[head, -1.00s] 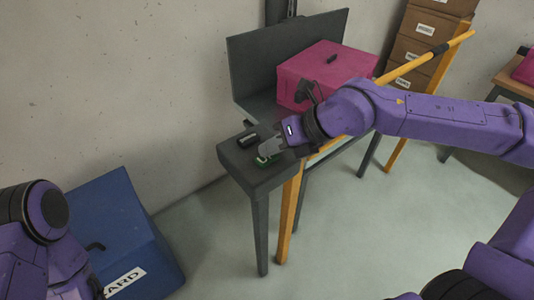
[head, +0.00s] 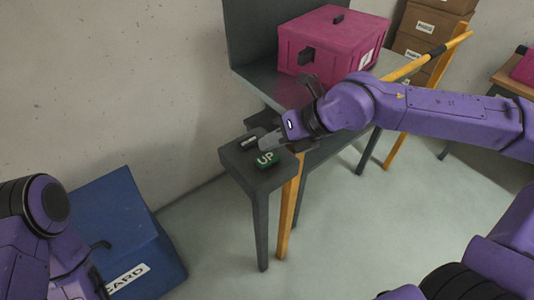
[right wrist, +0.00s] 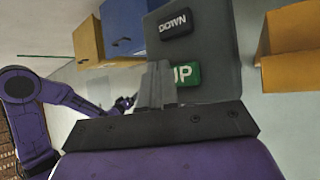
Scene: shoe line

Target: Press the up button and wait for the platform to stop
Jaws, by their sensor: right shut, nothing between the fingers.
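The green UP button (head: 267,159) sits on the dark grey control stand (head: 237,162), and shows partly behind my fingers in the right wrist view (right wrist: 187,75). The dark DOWN button (right wrist: 175,22) is beside it. My right gripper (head: 267,144) is shut and empty, its tips just above and beside the UP button; the label is readable, and I see a small gap. The grey platform (head: 262,88) with its upright back panel carries a pink box (head: 310,50). My left gripper (right wrist: 124,103) is small in the right wrist view; its jaws are unclear.
A blue bin (head: 125,225) labelled CARD stands on the floor at the left. Brown boxes (head: 432,25) are stacked at the back right. A yellow rail (head: 405,69) and yellow post (head: 290,210) stand by the platform. The floor at front centre is clear.

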